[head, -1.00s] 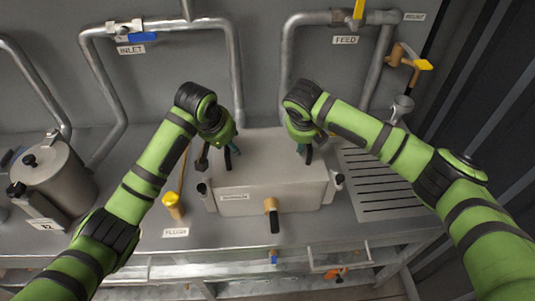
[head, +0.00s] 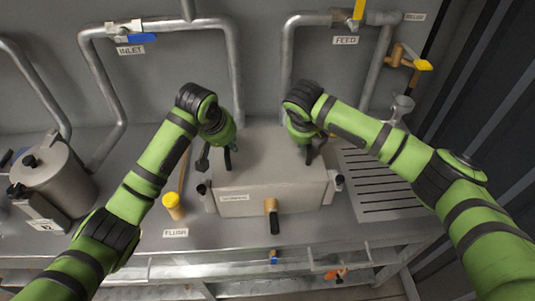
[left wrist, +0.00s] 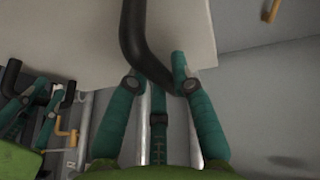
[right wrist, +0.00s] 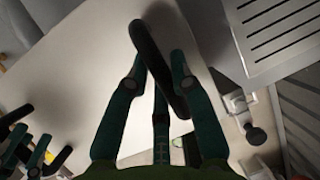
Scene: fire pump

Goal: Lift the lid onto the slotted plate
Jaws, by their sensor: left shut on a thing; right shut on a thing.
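The lid (head: 268,152) is the broad pale top of a box-shaped tank (head: 285,200) in the middle of the bench. It lies flat there. My left gripper (head: 229,157) is shut on a black handle (left wrist: 135,40) near the lid's left end. My right gripper (head: 313,153) is shut on a black handle (right wrist: 155,55) near its right end. Both fingertip areas are close to the lid surface, and small in the head view. The slotted plate (head: 374,206) lies on the bench just right of the tank, with nothing on it; its slots also show in the right wrist view (right wrist: 285,35).
Side clamps (head: 337,181) and a front tap (head: 271,213) stick out from the tank. A yellow-capped flush fitting (head: 173,205) stands to its left, a lidded pot (head: 55,175) further left. Pipes run along the back wall. A grey fitting (head: 402,106) stands behind the slotted plate.

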